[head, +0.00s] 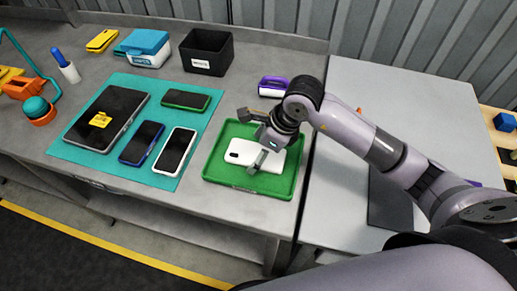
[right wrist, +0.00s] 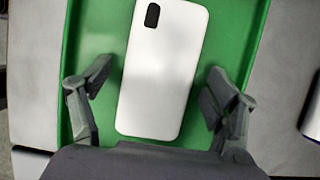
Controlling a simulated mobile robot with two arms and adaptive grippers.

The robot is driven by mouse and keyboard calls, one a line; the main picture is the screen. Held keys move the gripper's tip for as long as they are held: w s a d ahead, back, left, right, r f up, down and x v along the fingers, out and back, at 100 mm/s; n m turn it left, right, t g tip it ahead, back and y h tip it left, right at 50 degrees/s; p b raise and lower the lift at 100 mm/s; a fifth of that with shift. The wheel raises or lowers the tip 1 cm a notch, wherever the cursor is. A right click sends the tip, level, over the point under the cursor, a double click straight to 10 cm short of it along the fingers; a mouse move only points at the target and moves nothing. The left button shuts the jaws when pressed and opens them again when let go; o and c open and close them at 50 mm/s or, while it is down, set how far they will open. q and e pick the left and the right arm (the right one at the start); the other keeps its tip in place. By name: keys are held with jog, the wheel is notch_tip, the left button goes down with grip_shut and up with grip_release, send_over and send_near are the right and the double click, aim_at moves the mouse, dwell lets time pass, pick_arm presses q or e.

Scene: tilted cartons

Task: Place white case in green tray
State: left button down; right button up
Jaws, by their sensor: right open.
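The white case (head: 240,152) lies flat inside the green tray (head: 222,182), back side up with a dark camera cutout at one end. In the right wrist view the white case (right wrist: 160,80) lies on the floor of the green tray (right wrist: 100,35). My right gripper (head: 257,144) is over the tray. It is open, and in the right wrist view its fingers (right wrist: 156,92) stand apart on either side of the case, with gaps between. My left gripper is in neither view.
A teal mat (head: 125,85) left of the tray holds a tablet (head: 105,118) and several phones. A black bin (head: 207,52), a teal and white box (head: 147,47) and a purple and white item (head: 273,86) stand behind. A light table (head: 345,95) adjoins on the right.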

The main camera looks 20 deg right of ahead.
jog(key=shift+r, duration=0.1)
jog(key=b+v, duration=0.1)
jog(key=v, duration=1.1)
